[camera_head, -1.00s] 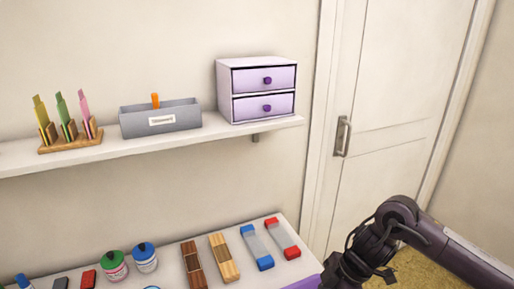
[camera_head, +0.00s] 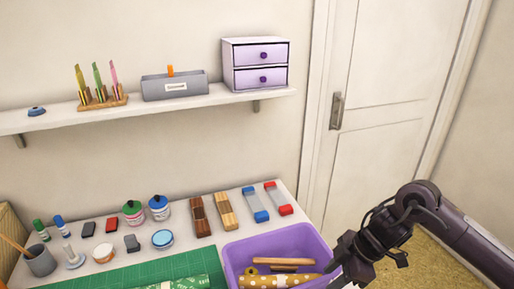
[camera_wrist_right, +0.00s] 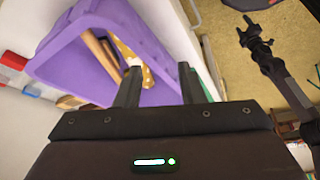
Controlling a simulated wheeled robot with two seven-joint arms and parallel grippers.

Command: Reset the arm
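My right arm comes in from the right in the head view, and its wrist hangs beside the purple bin (camera_head: 232,262). Its fingertips are not clearly seen there. In the right wrist view my right gripper (camera_wrist_right: 160,78) is open, with two dark fingers apart and nothing between them. The purple bin (camera_wrist_right: 70,70) lies beyond the fingers, holding wooden sticks and a yellow dotted roll. A dark jointed arm (camera_wrist_right: 268,65) at the upper right of that view seems to be my left arm; its finger state is unclear. My left arm does not show in the head view.
Several stamps, ink jars (camera_head: 159,208) and wooden blocks (camera_head: 226,212) stand on the white table, with a green mat (camera_head: 150,272) in front. The shelf (camera_head: 215,98) above carries a grey box (camera_head: 175,88) and purple drawers (camera_head: 256,65). Floor is clear by the door.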

